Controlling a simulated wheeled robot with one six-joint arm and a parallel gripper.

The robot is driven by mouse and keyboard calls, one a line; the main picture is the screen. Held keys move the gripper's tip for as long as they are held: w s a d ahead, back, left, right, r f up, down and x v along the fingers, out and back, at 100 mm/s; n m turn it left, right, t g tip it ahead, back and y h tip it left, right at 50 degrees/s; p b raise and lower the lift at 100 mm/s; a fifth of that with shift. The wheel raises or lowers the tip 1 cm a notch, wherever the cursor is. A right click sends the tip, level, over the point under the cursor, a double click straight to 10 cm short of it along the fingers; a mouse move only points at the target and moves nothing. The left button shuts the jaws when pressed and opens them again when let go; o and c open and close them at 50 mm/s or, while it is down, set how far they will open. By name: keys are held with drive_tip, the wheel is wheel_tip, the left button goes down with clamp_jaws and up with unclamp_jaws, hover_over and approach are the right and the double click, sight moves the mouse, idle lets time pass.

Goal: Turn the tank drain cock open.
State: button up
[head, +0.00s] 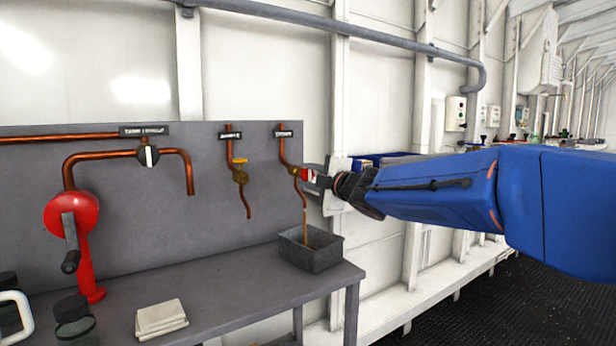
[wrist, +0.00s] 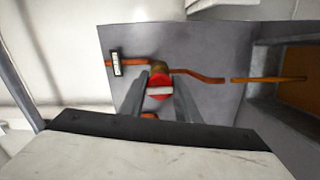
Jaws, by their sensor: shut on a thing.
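A cock with a round red knob and a pale bar across it (head: 305,174) sits on the right-hand copper pipe of the grey panel. An orange-brown stream (head: 306,217) falls from the pipe's end into a grey tray (head: 322,262). The small label above (head: 283,134) is too blurred to read surely.
A cock with a yellow handle (head: 239,163) is left of mine, and one with a black-and-white knob (head: 148,155) is farther left.

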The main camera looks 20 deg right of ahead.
drive_tip(key=shift+f, duration=0.1)
drive_tip(key=o, duration=1)
drive_tip(key=shift+o, duration=0.2)
drive_tip(key=v, duration=1.7)
drive_tip(key=shift+s, duration=0.2)
